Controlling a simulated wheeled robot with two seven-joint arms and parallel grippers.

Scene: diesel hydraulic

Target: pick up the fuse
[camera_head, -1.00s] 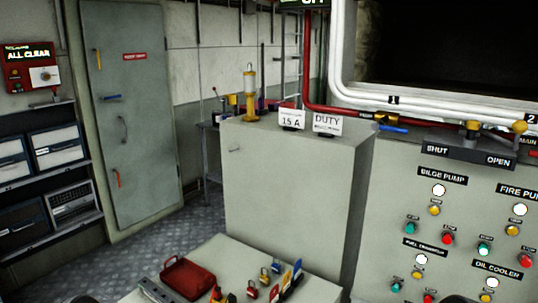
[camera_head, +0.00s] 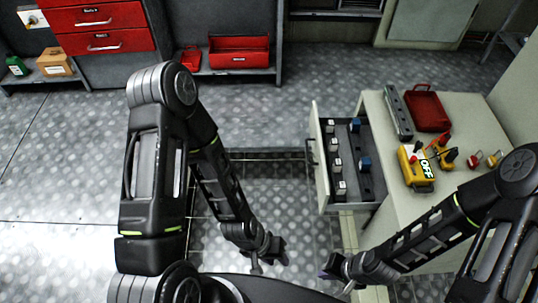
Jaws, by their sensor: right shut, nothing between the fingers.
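An open drawer (camera_head: 317,172) sticks out from the left side of the pale bench. In it stand several small items in rows, some with white tops (camera_head: 336,164) and others with blue tops (camera_head: 365,163). They look like fuses, but their labels are too small to read. My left gripper (camera_head: 268,258) hangs low, left of and nearer than the drawer, with nothing visible in it; its jaw opening is unclear. My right gripper (camera_head: 334,268) is shut and empty, just nearer than the drawer and apart from it.
The bench top (camera_head: 460,112) carries a red tray (camera_head: 427,108), a grey bar (camera_head: 398,112), a yellow device marked OFF (camera_head: 416,168) and small padlocks. A red cabinet (camera_head: 100,28) and a shelf with a red toolbox (camera_head: 240,52) stand at the back. The floor left of the drawer is clear.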

